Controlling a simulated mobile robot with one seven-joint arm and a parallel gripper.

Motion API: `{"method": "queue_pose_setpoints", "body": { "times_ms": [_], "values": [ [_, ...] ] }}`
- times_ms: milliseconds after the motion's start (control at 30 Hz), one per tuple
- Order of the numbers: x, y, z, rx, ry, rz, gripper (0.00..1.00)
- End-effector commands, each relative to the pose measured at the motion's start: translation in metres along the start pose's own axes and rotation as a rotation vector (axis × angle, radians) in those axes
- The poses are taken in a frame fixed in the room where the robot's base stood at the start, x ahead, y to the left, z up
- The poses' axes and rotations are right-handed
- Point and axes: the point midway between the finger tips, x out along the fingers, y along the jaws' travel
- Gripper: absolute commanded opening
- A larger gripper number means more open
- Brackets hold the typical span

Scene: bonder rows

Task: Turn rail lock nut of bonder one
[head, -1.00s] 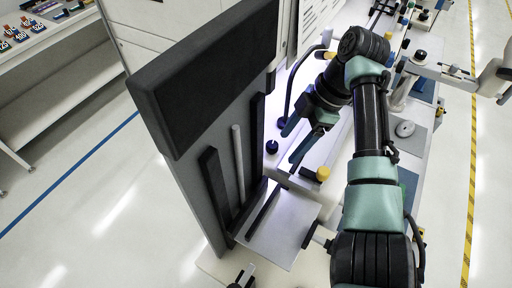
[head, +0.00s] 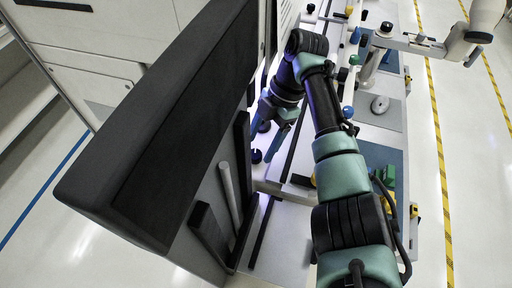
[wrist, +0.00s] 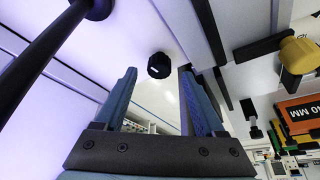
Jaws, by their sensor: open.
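A black six-sided nut (wrist: 159,65) shows in the wrist view on a pale surface, between and just beyond the tips of my two blue fingers. I see no contact with either finger. My gripper (wrist: 158,82) is open and empty. In the head view my gripper (head: 268,133) points down beside the dark upright panel, and a small black knob (head: 256,156) stands just below its fingers. This knob looks like the same nut, but I cannot be sure. The near finger and arm partly cover the area around it.
A large dark panel (head: 165,130) stands close on the left. In the wrist view a black rod (wrist: 45,45) crosses the upper left, and a yellow knob (wrist: 299,55) is at the right. Another arm (head: 420,45) stands farther along the bench.

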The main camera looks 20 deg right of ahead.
Motion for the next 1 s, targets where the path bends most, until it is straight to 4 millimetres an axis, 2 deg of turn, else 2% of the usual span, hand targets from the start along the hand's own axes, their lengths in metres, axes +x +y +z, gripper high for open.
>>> {"method": "queue_pose_setpoints", "body": {
  "times_ms": [100, 300, 600, 1000],
  "values": [
    [0.017, -0.001, -0.001, 0.001, 0.002, -0.003, 0.71],
    [0.034, 0.0, -0.001, -0.001, 0.0, -0.002, 0.71],
    [0.037, 0.0, 0.0, 0.0, 0.0, 0.0, 0.71],
    [0.036, 0.0, 0.0, 0.0, 0.0, -0.001, 0.0]
  ]
}}
